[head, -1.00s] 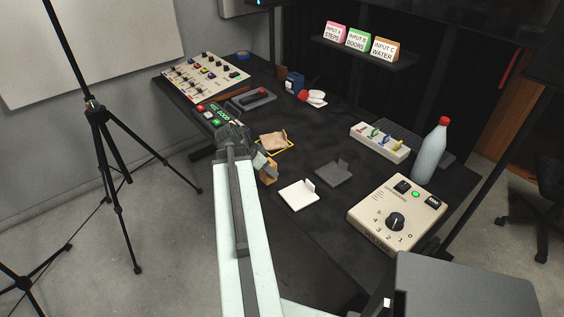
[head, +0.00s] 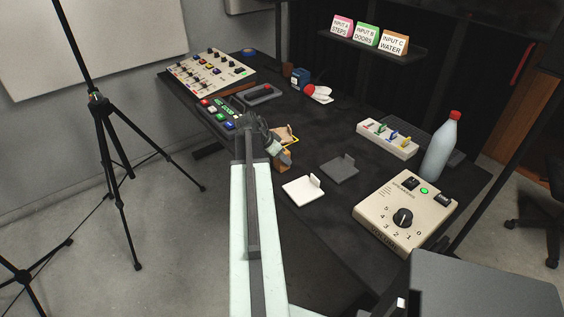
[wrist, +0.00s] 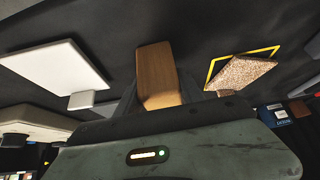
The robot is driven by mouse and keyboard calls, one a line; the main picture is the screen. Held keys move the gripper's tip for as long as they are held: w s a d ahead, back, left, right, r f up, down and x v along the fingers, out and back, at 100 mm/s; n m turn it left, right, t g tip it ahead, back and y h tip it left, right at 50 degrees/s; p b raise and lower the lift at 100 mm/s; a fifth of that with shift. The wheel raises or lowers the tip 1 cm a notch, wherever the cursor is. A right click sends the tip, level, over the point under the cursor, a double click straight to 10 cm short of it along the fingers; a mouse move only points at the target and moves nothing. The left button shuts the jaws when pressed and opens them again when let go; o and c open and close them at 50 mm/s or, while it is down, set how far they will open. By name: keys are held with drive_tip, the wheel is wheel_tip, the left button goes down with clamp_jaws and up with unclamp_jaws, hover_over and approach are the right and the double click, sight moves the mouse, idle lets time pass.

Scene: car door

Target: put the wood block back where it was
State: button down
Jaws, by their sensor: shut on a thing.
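The wood block (wrist: 157,75) is brown, with visible grain, and stands out between the fingers of my gripper (wrist: 155,98) in the wrist view. In the head view the block (head: 283,161) shows as a small orange-brown piece at the end of my arm, and my gripper (head: 278,149) is shut on it. It is near the table's left edge, between a yellow square outline (head: 297,140) and a white plate (head: 302,189). A tan rough piece (head: 285,133) lies on the outline. I cannot tell whether the block touches the table.
A grey plate with an upright tab (head: 339,169) lies right of the white one. A dial box (head: 400,213), a bottle (head: 440,147) and a switch strip (head: 387,139) stand at the right. A button panel (head: 222,112) is left of my gripper. Tripod (head: 105,130) stands left.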

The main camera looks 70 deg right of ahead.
drive_tip(key=shift+w+r, duration=0.1)
drive_tip(key=shift+w, duration=0.05)
drive_tip(key=c, duration=0.7)
unclamp_jaws()
drive_tip(key=shift+f, duration=0.2)
drive_tip(key=shift+r, duration=0.15)
drive_tip(key=shift+r+p, duration=0.25)
drive_tip(key=shift+p, duration=0.15)
drive_tip(key=p+v, duration=0.9)
drive_tip(key=v, duration=0.2)
drive_tip(key=shift+w+a+r+p, duration=0.1)
drive_tip(key=shift+a+r+p, duration=0.05)
drive_tip(key=shift+a+p, duration=0.15)
